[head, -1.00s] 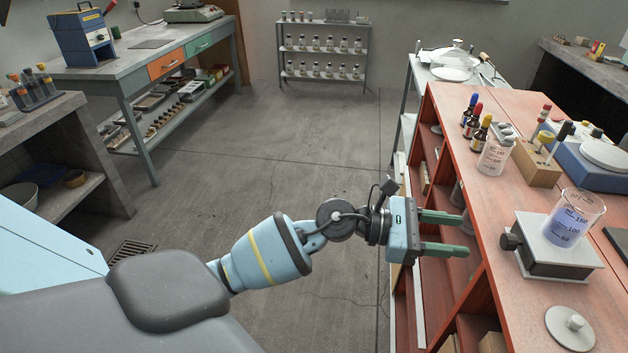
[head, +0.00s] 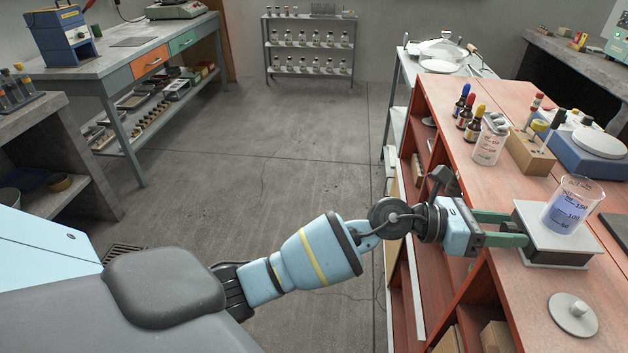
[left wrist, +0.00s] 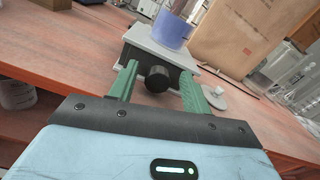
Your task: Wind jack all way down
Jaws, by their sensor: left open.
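The lab jack (head: 548,236) sits on the red bench with a flat grey top plate and a low body. It also shows in the left wrist view (left wrist: 172,52). A beaker of blue liquid (head: 570,208) stands on its plate. The jack's black knob (left wrist: 157,78) faces me in the left wrist view, between the two green fingers; in the head view the gripper hides it. My left gripper (head: 508,228) is open, with its fingers on either side of the knob; I cannot tell whether they touch it. My right gripper is not in view.
A round grey lid (head: 573,314) lies on the bench in front of the jack. Behind it are a wooden block with sticks (head: 530,150), a beaker with stoppers (head: 490,142), dropper bottles (head: 468,118) and a blue balance (head: 585,152). The floor left of the bench is clear.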

